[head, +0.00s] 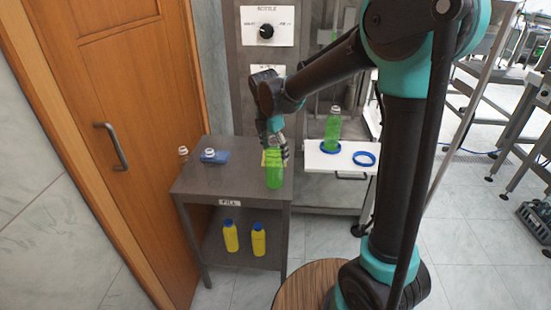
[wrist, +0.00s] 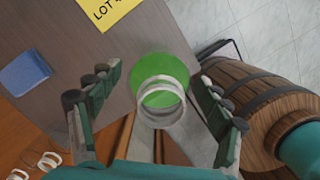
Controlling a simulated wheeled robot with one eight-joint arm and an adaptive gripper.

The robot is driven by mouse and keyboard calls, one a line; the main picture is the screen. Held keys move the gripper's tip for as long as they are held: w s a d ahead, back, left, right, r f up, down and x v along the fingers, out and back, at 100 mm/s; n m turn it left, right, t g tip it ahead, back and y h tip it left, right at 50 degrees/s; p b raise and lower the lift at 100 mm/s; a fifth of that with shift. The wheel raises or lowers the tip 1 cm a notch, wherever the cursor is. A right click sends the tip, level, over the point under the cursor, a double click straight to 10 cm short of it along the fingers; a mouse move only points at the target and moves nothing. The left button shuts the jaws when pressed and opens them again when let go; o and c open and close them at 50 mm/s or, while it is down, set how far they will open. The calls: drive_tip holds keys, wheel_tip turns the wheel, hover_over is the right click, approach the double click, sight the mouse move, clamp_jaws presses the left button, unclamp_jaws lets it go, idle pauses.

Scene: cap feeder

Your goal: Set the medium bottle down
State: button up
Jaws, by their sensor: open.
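A green bottle (head: 274,177) with a clear, uncapped neck stands upright near the front right corner of the grey table (head: 215,183). My gripper (head: 278,150) is above it, at its top. In the wrist view, the bottle's green shoulder (wrist: 160,72) and round neck (wrist: 162,100) lie between my spread fingers (wrist: 155,112), with gaps on both sides. A second green bottle (head: 332,128) stands in a blue ring on the white shelf (head: 322,162). Which of the two is the medium one I cannot tell from size alone.
A blue block (head: 218,157) and pale ring-like tops lie at the table's left. A yellow LOT card (wrist: 108,10) lies behind the bottle. An empty blue ring (head: 364,158) is on the white shelf. Two yellow bottles (head: 231,238) stand on the lower shelf. A barrel (wrist: 262,105) is close by.

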sight(273, 139)
drive_tip(key=r, duration=0.5)
drive_tip(key=a+r, duration=0.1)
drive_tip(key=r, duration=0.2)
drive_tip(key=shift+s+r, duration=0.1)
drive_tip(key=shift+s, duration=0.3)
